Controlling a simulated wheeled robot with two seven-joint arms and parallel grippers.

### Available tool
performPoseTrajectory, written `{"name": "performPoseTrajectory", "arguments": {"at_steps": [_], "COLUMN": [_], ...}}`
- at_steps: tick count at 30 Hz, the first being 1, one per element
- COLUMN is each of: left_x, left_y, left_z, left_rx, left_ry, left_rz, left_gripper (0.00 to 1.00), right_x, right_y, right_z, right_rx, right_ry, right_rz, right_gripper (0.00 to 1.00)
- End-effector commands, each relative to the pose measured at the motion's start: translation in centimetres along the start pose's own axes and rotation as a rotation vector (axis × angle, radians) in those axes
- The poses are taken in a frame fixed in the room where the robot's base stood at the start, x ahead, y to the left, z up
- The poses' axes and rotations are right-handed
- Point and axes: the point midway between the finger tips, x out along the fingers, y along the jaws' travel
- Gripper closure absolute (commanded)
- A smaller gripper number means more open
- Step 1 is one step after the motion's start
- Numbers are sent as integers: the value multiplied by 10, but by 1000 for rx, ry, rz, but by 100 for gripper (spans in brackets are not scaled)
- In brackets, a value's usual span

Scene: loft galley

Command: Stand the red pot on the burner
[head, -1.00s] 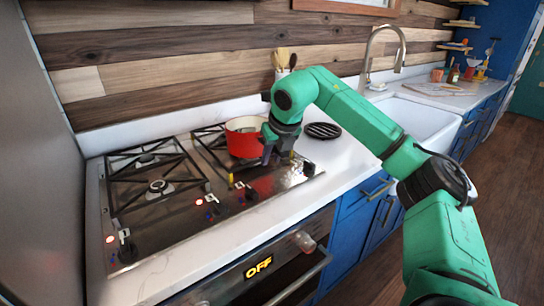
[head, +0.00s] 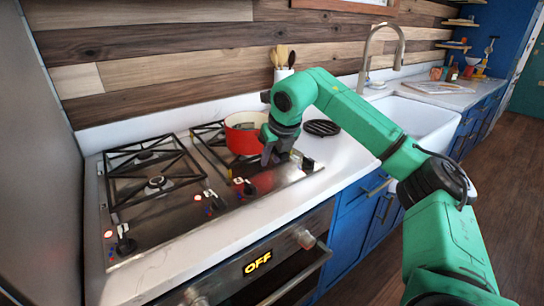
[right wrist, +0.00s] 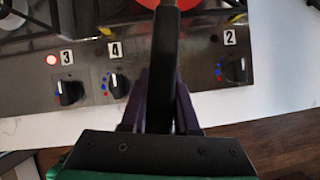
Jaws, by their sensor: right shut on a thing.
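The red pot (head: 243,139), pale inside, is upright over the back of the right grate (head: 208,135) of the steel cooktop (head: 152,222). I cannot tell whether its base rests on the grate, and any burner beneath it is hidden. My right gripper (head: 276,150) is at the pot's near right side, shut on its dark handle. In the right wrist view the handle (right wrist: 165,75) runs between the fingers, and a sliver of the red pot (right wrist: 186,4) shows at the top edge. A bare burner (head: 158,184) shows in the left grate. My left gripper is not in view.
Numbered knobs line the cooktop's front, including knob 4 (right wrist: 118,85). A round black trivet (head: 322,128) lies on the white counter to the right. A utensil holder (head: 283,74) stands behind, and a white sink (head: 415,120) is farther right.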

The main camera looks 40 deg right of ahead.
Motion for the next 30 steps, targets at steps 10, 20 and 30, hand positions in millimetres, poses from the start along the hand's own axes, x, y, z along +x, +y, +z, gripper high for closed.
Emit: {"name": "performPoseTrajectory", "arguments": {"at_steps": [10,20,30], "left_x": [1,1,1], "left_y": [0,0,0], "left_z": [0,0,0], "left_rx": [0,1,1], "left_ry": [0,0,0], "left_rz": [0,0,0], "left_gripper": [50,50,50], "right_x": [4,3,-26], "right_y": [0,0,1], "right_z": [-3,-2,-1], "right_rx": [-3,-2,-3], "right_ry": [12,8,5], "right_rz": [-4,-3,-1], "right_gripper": [100,35,35]}}
